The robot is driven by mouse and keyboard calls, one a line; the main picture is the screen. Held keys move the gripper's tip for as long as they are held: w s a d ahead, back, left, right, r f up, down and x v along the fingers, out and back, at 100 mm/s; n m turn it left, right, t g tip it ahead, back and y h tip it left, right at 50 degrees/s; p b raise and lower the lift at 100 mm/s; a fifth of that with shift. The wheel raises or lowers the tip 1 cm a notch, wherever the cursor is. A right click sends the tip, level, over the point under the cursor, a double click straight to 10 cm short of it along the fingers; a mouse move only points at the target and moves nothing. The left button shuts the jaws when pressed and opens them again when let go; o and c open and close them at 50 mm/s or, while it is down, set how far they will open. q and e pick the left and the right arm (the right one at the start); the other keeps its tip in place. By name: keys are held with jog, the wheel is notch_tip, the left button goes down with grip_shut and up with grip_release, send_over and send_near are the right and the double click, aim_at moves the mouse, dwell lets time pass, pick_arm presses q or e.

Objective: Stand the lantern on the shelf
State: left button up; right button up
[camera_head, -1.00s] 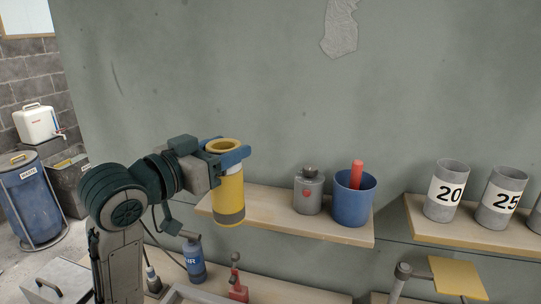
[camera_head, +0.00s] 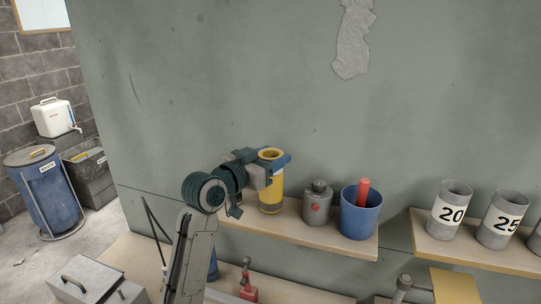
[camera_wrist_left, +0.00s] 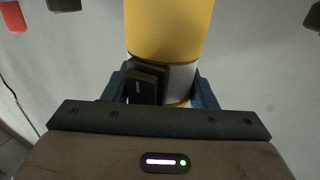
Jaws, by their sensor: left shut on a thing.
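The lantern (camera_head: 270,192) is a yellow cylinder with a pale band and a dark grey base band. My left gripper (camera_head: 274,163) is shut around its upper part and holds it upright. The lantern is at the left end of the wooden shelf (camera_head: 345,243), and its base appears at the shelf's height; I cannot tell whether it touches. In the left wrist view the yellow body (camera_wrist_left: 170,30) and pale band sit between the blue fingers (camera_wrist_left: 160,88). My right gripper is not in view.
A grey flask (camera_head: 317,205) stands on the shelf right of the lantern, then a blue cup (camera_head: 360,214) with a red stick. A second shelf (camera_head: 480,254) to the right holds numbered grey cylinders. A bench with tools lies below.

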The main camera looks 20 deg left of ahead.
pick_arm(q)
jog(key=shift+f, duration=0.35)
jog(key=shift+s, duration=0.1)
jog(key=shift+f, duration=0.1)
jog(key=o, duration=1.1)
jog(key=shift+f, duration=0.15)
jog(key=o, duration=0.4)
jog(key=shift+o, duration=0.2)
